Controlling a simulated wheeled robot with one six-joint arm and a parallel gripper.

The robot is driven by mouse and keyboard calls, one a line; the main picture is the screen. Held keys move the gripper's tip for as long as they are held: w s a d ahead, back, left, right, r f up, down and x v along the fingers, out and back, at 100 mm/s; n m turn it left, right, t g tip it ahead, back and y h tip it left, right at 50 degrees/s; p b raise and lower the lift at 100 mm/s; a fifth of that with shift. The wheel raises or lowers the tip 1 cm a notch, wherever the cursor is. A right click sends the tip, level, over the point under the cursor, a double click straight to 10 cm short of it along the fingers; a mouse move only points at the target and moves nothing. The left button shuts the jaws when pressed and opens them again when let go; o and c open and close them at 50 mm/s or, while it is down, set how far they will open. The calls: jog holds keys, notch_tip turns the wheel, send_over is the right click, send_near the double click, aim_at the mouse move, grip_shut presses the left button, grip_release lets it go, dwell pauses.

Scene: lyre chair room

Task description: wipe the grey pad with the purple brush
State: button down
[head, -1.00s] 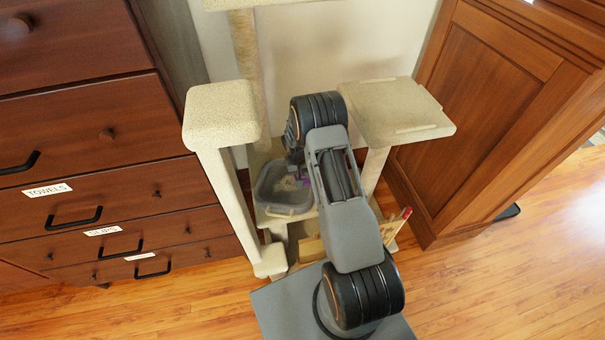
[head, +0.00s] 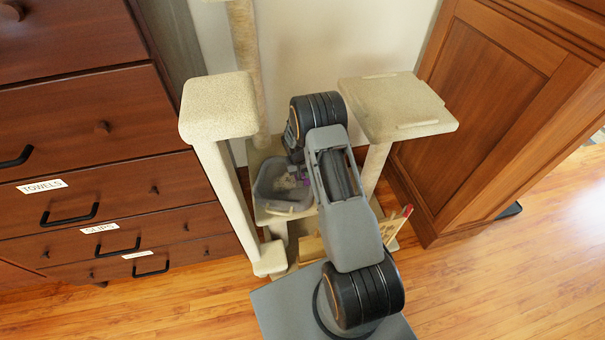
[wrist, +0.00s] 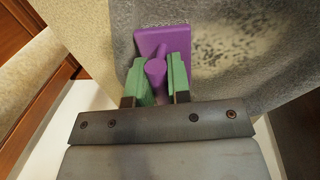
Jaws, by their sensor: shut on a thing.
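The purple brush (wrist: 163,39) has a flat rectangular head and a round handle. My gripper (wrist: 157,70) is shut on the handle with its green fingers. In the wrist view, the brush head is over the grey pad (wrist: 270,88), near its left part; I cannot tell whether it touches. Dark speckled marks show on the pad to the right of the brush. In the head view, the grey pad (head: 284,207) is on a low platform of the cat tree, with a pale patch on it. My arm hides most of the brush there.
Beige cat-tree perches stand to the left (head: 218,104) and right (head: 396,105) of my arm, close to it. A drawer chest (head: 70,150) is at left and a wooden cabinet (head: 490,110) at right. A red-tipped item (head: 404,213) stands beside my arm.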

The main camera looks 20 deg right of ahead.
jog(key=shift+w+a+b, duration=0.35)
jog(key=shift+w+a, duration=0.2)
jog(key=shift+a, duration=0.25)
jog(key=shift+w+a+b, duration=0.3)
jog(key=shift+w+a, duration=0.2)
jog(key=shift+a, duration=0.3)
jog(key=shift+w+a+f+b, duration=0.1)
jog(key=shift+w+a+b, duration=0.35)
jog(key=shift+a, duration=0.25)
jog(key=shift+w+a+f+b, duration=0.1)
jog(key=shift+w+a+b, duration=0.35)
jog(key=shift+a, duration=0.2)
jog(key=shift+w+a+r+b, duration=0.1)
jog(key=shift+w+a+b, duration=0.15)
jog(key=shift+w+a, duration=0.25)
jog(key=shift+w+a+r+b, duration=0.1)
jog(key=shift+w+a+b, duration=0.2)
jog(key=shift+a, duration=0.4)
jog(key=shift+w+a+b, duration=0.2)
jog(key=shift+w+a, duration=0.2)
jog(key=shift+a, duration=0.2)
jog(key=shift+s+a+p, duration=0.3)
jog(key=shift+s+a, duration=0.25)
jog(key=shift+s, duration=0.35)
jog(key=shift+s+d, duration=0.15)
jog(key=shift+s+d+f, duration=0.1)
jog(key=shift+s+d, duration=0.4)
jog(key=shift+d, duration=0.25)
jog(key=shift+s+d, duration=0.5)
jog(key=shift+d, duration=0.2)
